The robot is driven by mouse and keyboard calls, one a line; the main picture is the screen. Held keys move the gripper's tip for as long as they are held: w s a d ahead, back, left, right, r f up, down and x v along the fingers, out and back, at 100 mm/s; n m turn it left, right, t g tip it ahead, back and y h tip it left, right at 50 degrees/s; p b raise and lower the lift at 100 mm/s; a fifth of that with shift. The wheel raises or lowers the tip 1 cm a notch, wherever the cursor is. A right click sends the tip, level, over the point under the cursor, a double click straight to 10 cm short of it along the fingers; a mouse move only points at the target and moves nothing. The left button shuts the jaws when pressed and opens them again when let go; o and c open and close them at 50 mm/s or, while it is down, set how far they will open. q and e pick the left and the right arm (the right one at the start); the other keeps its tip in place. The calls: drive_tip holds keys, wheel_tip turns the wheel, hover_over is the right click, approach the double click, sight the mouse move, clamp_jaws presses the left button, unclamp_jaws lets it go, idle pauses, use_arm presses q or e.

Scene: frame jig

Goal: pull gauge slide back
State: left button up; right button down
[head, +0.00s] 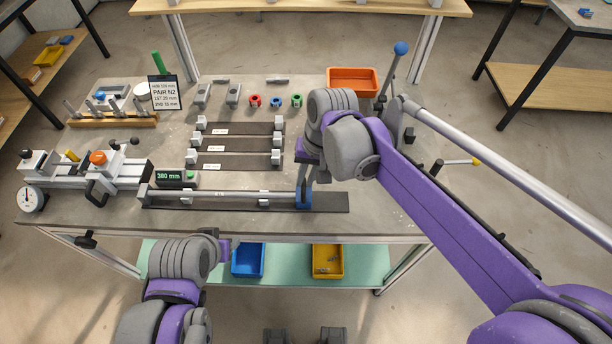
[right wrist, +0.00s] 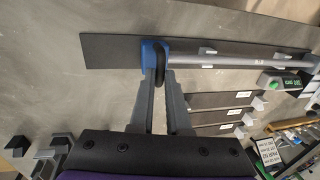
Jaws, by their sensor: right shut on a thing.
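The gauge slide is a blue block (head: 304,198) with a black loop handle (right wrist: 164,58). It sits towards the right end of a long dark gauge base (head: 330,203), at the end of a silver bar (head: 225,194). My right gripper (head: 307,178) reaches down from above and is shut on the slide's handle; its two grey fingers also show in the right wrist view (right wrist: 162,80). A small green display (head: 170,176) at the bar's left end reads 380 mm. My left gripper (head: 224,247) is near the table's front edge, its fingers hidden.
Shorter dark gauge plates (head: 238,144) lie behind the long one. A clamp fixture (head: 80,176) with a dial stands at the left. An orange bin (head: 352,80) and a blue-knobbed lever (head: 400,49) are at the back right. The table's right front part is clear.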

drive_tip(key=d, duration=0.9)
drive_tip(key=shift+s, duration=0.1)
drive_tip(key=c, duration=0.9)
unclamp_jaws()
drive_tip(key=shift+a, duration=0.1)
drive_tip(key=shift+r, duration=0.1)
drive_tip(key=r, duration=0.3)
drive_tip(key=d+r, duration=0.1)
drive_tip(key=r, duration=0.3)
drive_tip(key=d+r, duration=0.1)
drive_tip(key=r, duration=0.2)
drive_tip(key=shift+r, duration=0.2)
